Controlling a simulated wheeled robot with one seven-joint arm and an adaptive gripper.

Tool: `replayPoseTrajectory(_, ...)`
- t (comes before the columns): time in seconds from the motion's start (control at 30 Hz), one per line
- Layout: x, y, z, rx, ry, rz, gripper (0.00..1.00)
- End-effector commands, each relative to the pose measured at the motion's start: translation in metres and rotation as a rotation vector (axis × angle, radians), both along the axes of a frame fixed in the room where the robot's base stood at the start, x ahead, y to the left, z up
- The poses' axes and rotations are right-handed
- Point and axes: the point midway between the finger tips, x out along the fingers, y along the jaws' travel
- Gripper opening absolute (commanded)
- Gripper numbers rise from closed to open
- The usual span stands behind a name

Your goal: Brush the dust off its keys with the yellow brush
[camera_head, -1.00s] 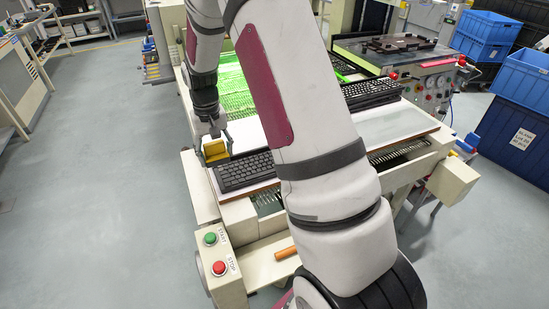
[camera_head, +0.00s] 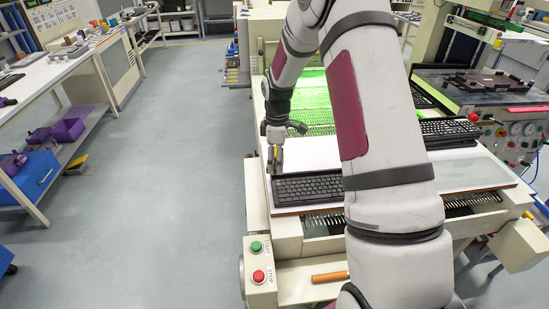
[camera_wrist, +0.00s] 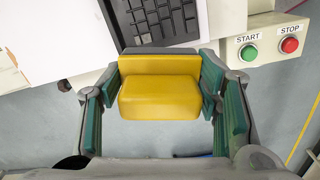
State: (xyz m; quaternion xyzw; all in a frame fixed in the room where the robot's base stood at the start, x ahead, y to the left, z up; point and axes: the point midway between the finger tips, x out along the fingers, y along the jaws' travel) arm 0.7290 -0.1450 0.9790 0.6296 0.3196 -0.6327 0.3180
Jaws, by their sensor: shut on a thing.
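A black keyboard (camera_head: 308,188) lies on the white printer bed, its right end hidden behind my arm. My gripper (camera_head: 276,163) is at the keyboard's left end in the head view. It is shut on the yellow brush (camera_wrist: 160,88), which sits between the teal finger pads. In the wrist view the brush is just beyond the keyboard's end, over the bed's edge and floor. Dust is too small to make out.
A second black keyboard (camera_head: 449,132) lies farther back on the right. The green START button (camera_head: 256,246) and red STOP button (camera_head: 258,276) are on the near left corner. An orange-brown handle (camera_head: 330,277) lies at the front. Open floor is to the left.

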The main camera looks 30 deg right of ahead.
Motion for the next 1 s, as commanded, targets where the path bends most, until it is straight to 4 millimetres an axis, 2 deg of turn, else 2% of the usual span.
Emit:
replayPoseTrajectory(0.13,-0.005,-0.005,0.003,0.002,-0.001,0.154,0.13)
replayPoseTrajectory(0.3,-0.006,-0.007,0.002,0.003,-0.001,0.233,0.13)
replayPoseTrajectory(0.47,-0.005,-0.007,-0.006,0.003,-0.001,0.241,0.13)
replayPoseTrajectory(0.83,-0.005,-0.007,-0.041,0.003,-0.001,0.238,0.13)
replayPoseTrajectory(1.0,-0.005,-0.007,-0.048,0.003,-0.001,0.238,0.13)
